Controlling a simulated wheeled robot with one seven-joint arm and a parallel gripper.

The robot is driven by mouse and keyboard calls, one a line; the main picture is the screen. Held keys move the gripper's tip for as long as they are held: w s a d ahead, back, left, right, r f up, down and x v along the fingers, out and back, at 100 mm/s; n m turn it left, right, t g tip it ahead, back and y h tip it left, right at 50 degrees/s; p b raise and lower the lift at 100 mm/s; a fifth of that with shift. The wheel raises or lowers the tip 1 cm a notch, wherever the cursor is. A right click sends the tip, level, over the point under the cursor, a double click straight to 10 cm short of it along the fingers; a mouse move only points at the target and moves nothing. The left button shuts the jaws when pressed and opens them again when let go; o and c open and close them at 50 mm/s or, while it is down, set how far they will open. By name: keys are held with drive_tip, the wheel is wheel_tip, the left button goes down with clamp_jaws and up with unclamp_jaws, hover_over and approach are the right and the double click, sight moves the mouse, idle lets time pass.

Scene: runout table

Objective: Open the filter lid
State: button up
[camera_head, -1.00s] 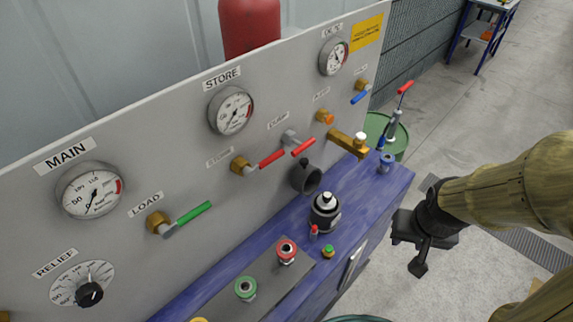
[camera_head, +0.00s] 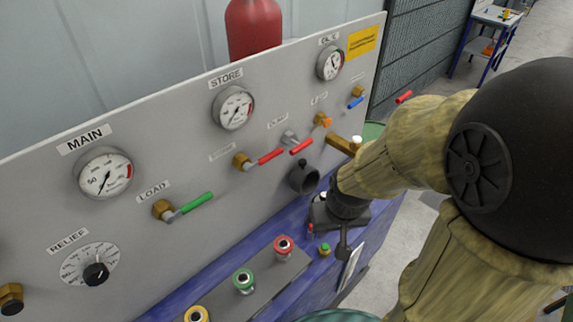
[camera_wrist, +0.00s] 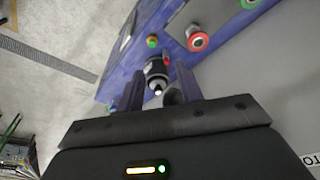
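The filter is a short black cylinder with a pale band and a small white knob on top. It stands on the blue bench (camera_head: 285,225) and shows in the wrist view (camera_wrist: 157,68), framed between my two fingers. In the head view my gripper and arm hide nearly all of it. My gripper (camera_head: 338,213) is above the bench at the filter's place, pointing down. In the wrist view my gripper (camera_wrist: 157,80) is open, with a finger on each side of the filter's top. I cannot tell whether the fingers touch it.
The upright grey panel has gauges, a green lever (camera_head: 195,203), red levers (camera_head: 271,156) and a black pipe stub (camera_head: 304,178) close to my gripper. Red (camera_head: 284,247) and green (camera_head: 243,280) fittings and a small green-topped button (camera_head: 325,249) are nearby.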

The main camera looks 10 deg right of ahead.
drive_tip(key=shift+a, duration=0.3)
drive_tip(key=shift+o, duration=1.4)
drive_tip(key=w+d+f+n+t+y+b, duration=0.1)
drive_tip(key=w+d+n+t+y, duration=0.2)
drive_tip(key=w, duration=0.5)
drive_tip(key=w+d+f+n+t+y+b, duration=0.1)
drive_tip(key=w+d+n+t+y, duration=0.3)
drive_tip(key=w+d, duration=0.3)
drive_tip(key=shift+w+t+y+b, duration=0.3)
drive_tip(key=shift+w+t+y, duration=0.3)
drive_tip(key=shift+w, duration=0.65)
